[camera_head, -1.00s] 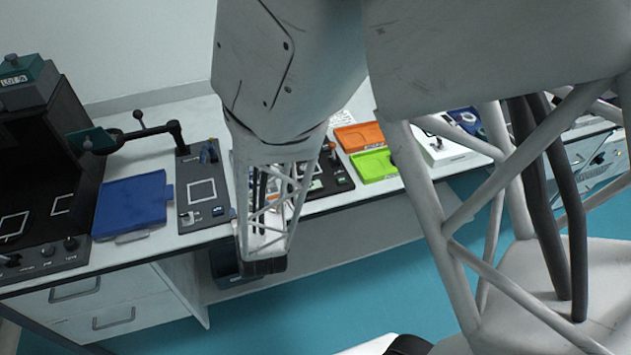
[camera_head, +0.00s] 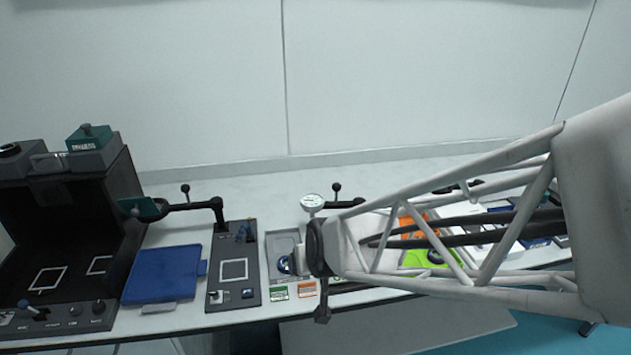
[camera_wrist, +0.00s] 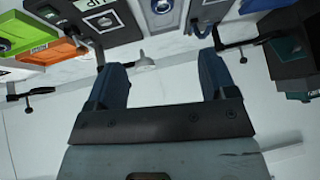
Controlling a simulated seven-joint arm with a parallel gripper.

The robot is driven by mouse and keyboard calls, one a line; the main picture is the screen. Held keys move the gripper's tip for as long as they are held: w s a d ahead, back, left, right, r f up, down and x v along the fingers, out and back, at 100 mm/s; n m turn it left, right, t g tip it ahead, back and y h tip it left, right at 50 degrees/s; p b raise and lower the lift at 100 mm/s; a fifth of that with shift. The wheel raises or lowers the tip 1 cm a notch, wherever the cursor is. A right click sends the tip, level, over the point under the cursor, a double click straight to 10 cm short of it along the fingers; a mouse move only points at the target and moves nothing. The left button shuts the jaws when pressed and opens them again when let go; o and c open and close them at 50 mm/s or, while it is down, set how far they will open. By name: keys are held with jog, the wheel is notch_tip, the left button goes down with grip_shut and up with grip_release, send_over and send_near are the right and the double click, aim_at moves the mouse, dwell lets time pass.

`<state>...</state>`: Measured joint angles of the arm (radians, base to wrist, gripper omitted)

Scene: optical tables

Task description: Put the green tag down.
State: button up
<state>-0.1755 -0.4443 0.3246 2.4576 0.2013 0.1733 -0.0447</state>
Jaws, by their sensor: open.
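A small green tag (camera_head: 279,293) with pale markings lies flat at the front of the bench, left of a similar orange tag (camera_head: 306,288). I cannot make out the green tag in the wrist view. My gripper (camera_wrist: 162,65) shows there with two blue fingers wide apart and nothing between them. In the head view the end of my arm is just right of the tags, and the fingers are mostly hidden.
A blue tray (camera_head: 163,274) and a dark panel with a white square (camera_head: 234,270) stand left of the tags. A grey tray (camera_head: 272,247) is behind them.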

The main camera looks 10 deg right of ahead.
jog(key=s+d+r+g+h, duration=0.1)
jog(key=s+d+r+g, duration=0.1)
jog(key=s+d+r, duration=0.2)
jog(key=s+d+r+g, duration=0.2)
jog(key=s+d+r, duration=0.3)
jog(key=s, duration=0.5)
notch_tip(320, 180, up, 2)
jog(key=shift+s+m+h, duration=0.3)
jog(key=shift+s+h, duration=0.1)
jog(key=c, duration=0.8)
jog(key=shift+w+a, duration=0.1)
jog(key=shift+w, duration=0.05)
